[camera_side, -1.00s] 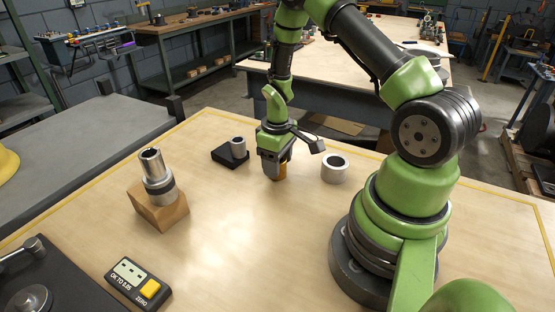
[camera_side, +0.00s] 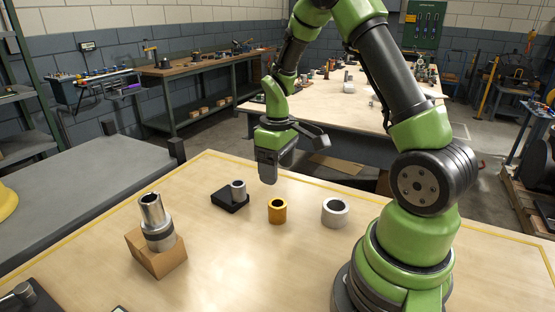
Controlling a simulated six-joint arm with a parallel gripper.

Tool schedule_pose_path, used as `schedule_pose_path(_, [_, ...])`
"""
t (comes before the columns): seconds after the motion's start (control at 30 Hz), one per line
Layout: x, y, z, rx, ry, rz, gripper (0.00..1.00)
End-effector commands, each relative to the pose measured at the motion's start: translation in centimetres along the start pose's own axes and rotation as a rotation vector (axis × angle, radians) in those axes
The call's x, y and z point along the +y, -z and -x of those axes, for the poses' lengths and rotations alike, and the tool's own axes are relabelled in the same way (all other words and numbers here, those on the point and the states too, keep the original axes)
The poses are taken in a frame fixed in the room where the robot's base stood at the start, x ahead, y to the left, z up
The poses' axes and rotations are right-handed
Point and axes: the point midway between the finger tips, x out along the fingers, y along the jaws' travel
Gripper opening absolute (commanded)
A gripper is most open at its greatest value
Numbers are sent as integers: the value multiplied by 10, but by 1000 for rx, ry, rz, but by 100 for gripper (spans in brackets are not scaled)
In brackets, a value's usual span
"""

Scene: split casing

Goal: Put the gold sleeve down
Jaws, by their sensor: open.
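The gold sleeve (camera_side: 277,212) stands upright on the wooden table, its open end facing up. It is between the black block and the silver ring. My gripper (camera_side: 269,180) is open and empty. It hangs above the gold sleeve, slightly to the left in the picture, and is apart from it.
A silver ring (camera_side: 335,213) stands just right of the sleeve. A black block (camera_side: 230,201) with a small grey cylinder (camera_side: 238,189) is to its left. A metal casing part (camera_side: 155,218) rests on a wooden block (camera_side: 156,257) at the left.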

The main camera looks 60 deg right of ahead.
Motion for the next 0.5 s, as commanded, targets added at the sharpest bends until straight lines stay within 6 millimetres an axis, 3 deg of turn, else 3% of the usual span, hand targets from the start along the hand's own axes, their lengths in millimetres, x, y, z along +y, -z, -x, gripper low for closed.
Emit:
schedule_pose_path(0.27, [-10, 1, 37, 42, -9, -21, 72])
schedule_pose_path(0.5, [-67, -20, 119, 250, 7, -139, 72])
